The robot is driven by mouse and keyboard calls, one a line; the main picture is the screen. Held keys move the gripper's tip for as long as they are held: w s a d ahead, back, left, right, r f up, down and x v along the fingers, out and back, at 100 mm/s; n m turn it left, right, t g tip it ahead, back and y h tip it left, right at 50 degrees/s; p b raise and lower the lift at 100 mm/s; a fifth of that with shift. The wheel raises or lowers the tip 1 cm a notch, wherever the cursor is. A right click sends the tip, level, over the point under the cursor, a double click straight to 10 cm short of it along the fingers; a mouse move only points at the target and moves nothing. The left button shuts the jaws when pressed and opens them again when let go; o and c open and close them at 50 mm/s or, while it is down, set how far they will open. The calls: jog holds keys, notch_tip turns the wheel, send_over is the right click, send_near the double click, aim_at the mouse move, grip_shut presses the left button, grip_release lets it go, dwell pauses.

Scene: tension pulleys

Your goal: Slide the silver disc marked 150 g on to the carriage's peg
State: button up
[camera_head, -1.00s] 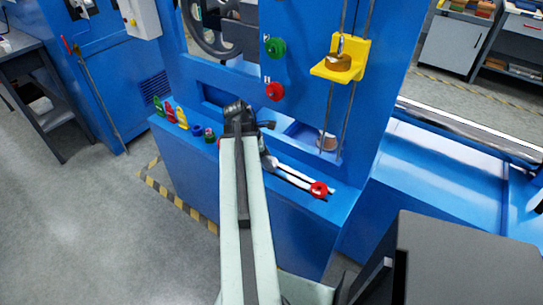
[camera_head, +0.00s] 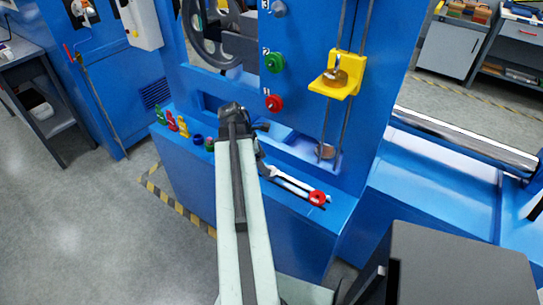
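The yellow carriage (camera_head: 345,75) sits on two vertical rods on the blue panel, with a brown-copper disc (camera_head: 333,79) on it and a small silvery part just above. Another brownish piece (camera_head: 325,151) is in the recess between the rods' lower ends. I cannot make out a silver disc marked 150 g. My arm reaches up from the bottom to the ledge.
Green, red and yellow pieces (camera_head: 172,121) and small dark round parts stand on the ledge's left. Numbered knobs, green (camera_head: 275,62) and red (camera_head: 273,103), jut from the panel. A dark box (camera_head: 460,265) fills the lower right.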

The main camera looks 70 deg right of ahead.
jog(key=p+v, duration=0.2)
jog(key=v, duration=0.1)
jog(key=shift+w+d+r, duration=0.1)
jog(key=shift+w+r, duration=0.05)
jog(key=shift+r, duration=0.15)
